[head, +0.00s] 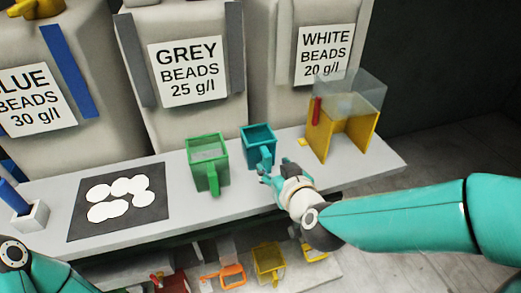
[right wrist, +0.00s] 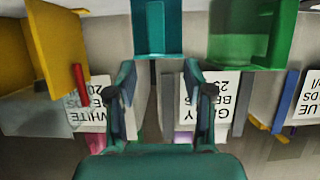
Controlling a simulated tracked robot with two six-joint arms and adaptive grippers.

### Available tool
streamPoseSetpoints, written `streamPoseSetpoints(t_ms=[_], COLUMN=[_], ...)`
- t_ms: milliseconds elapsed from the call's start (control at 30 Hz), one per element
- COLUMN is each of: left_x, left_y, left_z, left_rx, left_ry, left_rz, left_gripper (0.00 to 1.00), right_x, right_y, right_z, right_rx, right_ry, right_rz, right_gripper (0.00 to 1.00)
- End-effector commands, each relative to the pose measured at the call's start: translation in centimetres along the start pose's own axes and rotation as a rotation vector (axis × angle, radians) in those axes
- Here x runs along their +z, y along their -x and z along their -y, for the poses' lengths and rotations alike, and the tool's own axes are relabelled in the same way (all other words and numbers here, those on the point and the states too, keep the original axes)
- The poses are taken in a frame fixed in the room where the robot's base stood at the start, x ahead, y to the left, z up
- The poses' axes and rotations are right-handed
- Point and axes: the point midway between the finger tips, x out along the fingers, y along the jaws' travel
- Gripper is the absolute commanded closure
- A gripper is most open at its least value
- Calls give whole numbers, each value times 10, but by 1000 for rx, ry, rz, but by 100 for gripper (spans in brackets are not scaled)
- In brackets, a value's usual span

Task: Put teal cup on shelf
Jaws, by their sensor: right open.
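The teal cup (head: 258,141) stands upright on the grey worktop, its handle towards my right gripper (head: 268,177). It also shows at the top of the right wrist view (right wrist: 157,28), ahead of the fingers. My right gripper (right wrist: 166,82) is open, with nothing between its fingers, just in front of the cup's handle. Whether a finger touches the handle cannot be told. A lower shelf (head: 328,271) shows under the worktop, with several orange, yellow and red items on it. My left arm shows at the lower left corner; its gripper is out of view.
A green cup (head: 208,165) stands left of the teal cup. A yellow stand with a clear box (head: 342,128) is to the right. A dark mat with white discs (head: 118,200) lies left. Bead containers (head: 190,75) line the back.

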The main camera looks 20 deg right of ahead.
Motion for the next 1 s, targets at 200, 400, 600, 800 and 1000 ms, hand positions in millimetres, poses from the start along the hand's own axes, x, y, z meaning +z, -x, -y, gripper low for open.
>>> streamPoseSetpoints(t_ms=[200,400,600,800,1000], left_x=[0,0,0,0,0], left_y=[-4,-5,-5,-5,-5], left_z=[2,2,2,2,2], left_rx=[0,0,0,0,0], left_ry=[0,0,0,0,0], left_rz=[0,-1,-1,-1,-1], left_gripper=[60,60,60,60,60], right_x=[1,1,0,0,-1], right_y=[-25,-39,-67,-79,-78], right_z=[0,-2,-4,-4,-4], right_rx=[0,1,0,-1,-1], right_ry=[0,1,1,0,0], right_rz=[0,2,2,0,0], right_gripper=[48,48,48,48,53])
